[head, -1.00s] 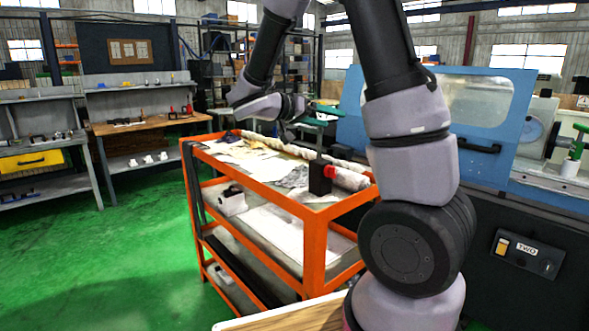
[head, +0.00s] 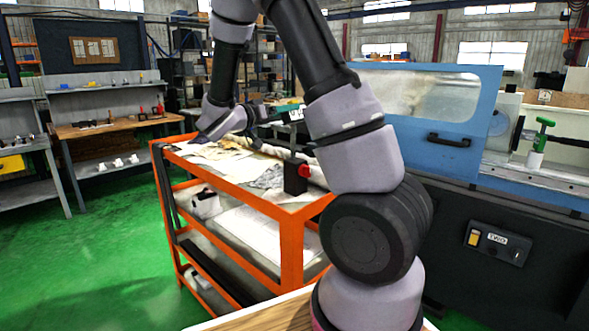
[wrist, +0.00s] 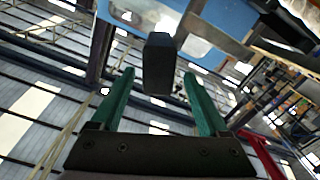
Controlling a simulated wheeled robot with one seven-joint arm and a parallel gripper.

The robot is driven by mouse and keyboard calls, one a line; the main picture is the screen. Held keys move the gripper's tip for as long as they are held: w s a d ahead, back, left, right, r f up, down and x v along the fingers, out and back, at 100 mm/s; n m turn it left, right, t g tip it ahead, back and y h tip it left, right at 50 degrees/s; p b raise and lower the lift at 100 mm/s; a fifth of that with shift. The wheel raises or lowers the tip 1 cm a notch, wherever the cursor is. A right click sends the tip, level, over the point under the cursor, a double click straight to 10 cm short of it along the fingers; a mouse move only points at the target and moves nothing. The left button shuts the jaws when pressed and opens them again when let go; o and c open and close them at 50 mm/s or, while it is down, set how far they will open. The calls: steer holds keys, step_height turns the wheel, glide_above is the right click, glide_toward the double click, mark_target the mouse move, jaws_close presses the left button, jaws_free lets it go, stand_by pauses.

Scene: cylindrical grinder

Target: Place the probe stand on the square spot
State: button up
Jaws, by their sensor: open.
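The probe stand (head: 296,177) is a black block with a red knob and a thin upright post. It stands upright on the top of the orange cart, near its right end. I cannot tell whether this block is part of the stand. I cannot make out a square spot in either view.
The orange cart (head: 291,250) carries papers and cloths (head: 222,158) on top and items on its lower shelves. A blue machine door (head: 435,115) stands behind it at right. A green-handled device (head: 540,140) is at far right. Green floor is free at left.

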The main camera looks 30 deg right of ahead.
steer(key=x, duration=0.4)
steer(key=shift+s+d, duration=0.1)
steer(key=shift+d, duration=0.2)
jaws_close()
stand_by(1.1)
